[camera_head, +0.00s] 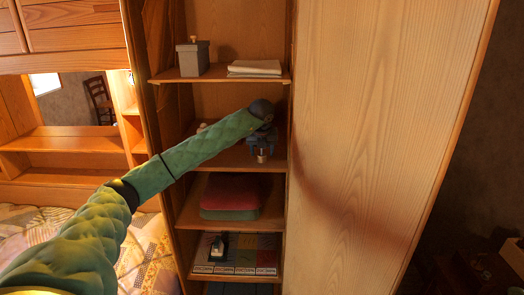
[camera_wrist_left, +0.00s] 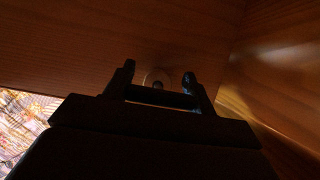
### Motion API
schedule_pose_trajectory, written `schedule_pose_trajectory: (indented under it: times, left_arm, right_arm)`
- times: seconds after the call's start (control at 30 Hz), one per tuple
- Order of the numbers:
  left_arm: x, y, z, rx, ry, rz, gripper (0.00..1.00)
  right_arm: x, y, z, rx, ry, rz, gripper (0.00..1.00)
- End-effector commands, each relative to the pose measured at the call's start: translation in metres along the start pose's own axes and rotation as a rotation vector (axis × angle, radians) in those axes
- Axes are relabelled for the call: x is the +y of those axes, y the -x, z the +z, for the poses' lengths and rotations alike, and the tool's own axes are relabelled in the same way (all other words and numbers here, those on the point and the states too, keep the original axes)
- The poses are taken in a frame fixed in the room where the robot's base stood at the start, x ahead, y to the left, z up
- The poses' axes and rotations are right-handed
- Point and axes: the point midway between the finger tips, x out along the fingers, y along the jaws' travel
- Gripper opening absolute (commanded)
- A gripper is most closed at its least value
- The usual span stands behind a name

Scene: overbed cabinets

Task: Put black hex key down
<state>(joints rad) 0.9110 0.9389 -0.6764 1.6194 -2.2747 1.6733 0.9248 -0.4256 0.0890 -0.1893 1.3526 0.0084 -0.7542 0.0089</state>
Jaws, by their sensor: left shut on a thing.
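My left gripper (camera_head: 262,142) is inside the middle cabinet shelf (camera_head: 232,158), at the end of my green-sleeved arm. In the head view, the hex key cannot be told apart from the gripper. A small pale, metallic-looking item (camera_head: 262,155) shows just below the gripper. My right gripper is out of view.
The shelf above holds a grey box (camera_head: 193,58) and folded pale cloth (camera_head: 254,68). A tall wooden panel (camera_head: 380,130) closes the right side.

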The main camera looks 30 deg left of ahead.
Motion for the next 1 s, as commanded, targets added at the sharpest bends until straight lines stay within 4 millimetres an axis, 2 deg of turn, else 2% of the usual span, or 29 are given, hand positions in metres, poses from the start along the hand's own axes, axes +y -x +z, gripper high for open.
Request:
schedule_pose_trajectory:
  times: [0.03,0.13,0.67,0.73,0.8,0.87,1.0]
  left_arm:
    - [0.000,-0.001,0.000,0.000,0.000,0.000,0.58]
    - [0.000,0.000,0.000,0.000,0.000,0.000,0.77]
    - [0.000,-0.001,-0.001,0.000,0.000,0.000,0.77]
    - [0.000,-0.002,-0.001,0.000,0.000,0.000,0.77]
    - [0.000,-0.001,-0.001,-0.001,0.000,-0.001,0.77]
    - [0.000,0.002,-0.002,-0.001,0.000,-0.001,0.77]
    - [0.000,0.010,-0.001,-0.002,0.000,-0.001,0.77]
  right_arm:
    - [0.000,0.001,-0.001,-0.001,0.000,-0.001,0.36]
    - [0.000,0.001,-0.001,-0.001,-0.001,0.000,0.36]
    - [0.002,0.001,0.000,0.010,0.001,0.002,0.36]
    - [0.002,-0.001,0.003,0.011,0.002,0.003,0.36]
    - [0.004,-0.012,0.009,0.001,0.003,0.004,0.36]
    - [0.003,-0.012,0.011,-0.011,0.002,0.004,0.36]
    - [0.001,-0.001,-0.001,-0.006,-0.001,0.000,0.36]
